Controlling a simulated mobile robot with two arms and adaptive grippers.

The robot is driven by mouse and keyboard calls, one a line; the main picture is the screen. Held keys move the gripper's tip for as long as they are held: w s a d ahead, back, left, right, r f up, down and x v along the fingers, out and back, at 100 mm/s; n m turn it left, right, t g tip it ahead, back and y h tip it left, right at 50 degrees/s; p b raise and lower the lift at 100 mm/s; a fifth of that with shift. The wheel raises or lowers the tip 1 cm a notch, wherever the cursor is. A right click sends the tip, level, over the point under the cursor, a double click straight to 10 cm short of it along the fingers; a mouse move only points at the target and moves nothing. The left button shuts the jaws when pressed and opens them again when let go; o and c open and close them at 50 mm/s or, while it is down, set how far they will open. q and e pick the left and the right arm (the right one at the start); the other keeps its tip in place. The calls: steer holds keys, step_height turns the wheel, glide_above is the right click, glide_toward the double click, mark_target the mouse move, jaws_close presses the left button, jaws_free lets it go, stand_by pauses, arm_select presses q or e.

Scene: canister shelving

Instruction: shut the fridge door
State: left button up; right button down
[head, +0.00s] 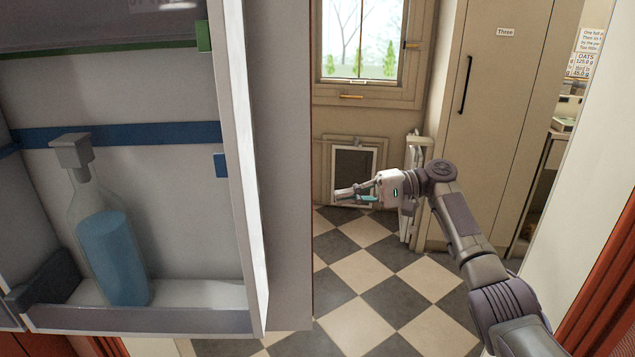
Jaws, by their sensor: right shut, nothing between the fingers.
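The fridge door (236,170) stands open and fills the left of the head view, its inner side facing me. A clear bottle with blue contents (115,255) and a grey cap stands on its lower shelf. My right gripper (350,194) is shut and empty. It is to the right of the door's edge in the picture, with a visible gap, and its fingers point left. My left gripper is not in view. The door's handle and the rest of the fridge are not visible.
Checkered floor (365,270) lies open below my right arm. A tall cabinet marked "Three" (497,80) stands behind it. A window (360,40) and a small framed flap (354,165) are at the back. A pale wall edge (585,190) bounds the right.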

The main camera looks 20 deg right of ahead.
steer(key=s+d+r+n+g+y, duration=0.1)
steer(key=s+r+n+g+y, duration=0.3)
steer(key=r, duration=0.6)
steer(key=s+a+t+h+p, duration=0.1)
steer(key=s+a+h+p, duration=0.1)
steer(key=a, duration=0.9)
steer(key=shift+s+r+p, duration=0.25)
steer(key=shift+s+p, duration=0.4)
steer(key=shift+p, duration=0.2)
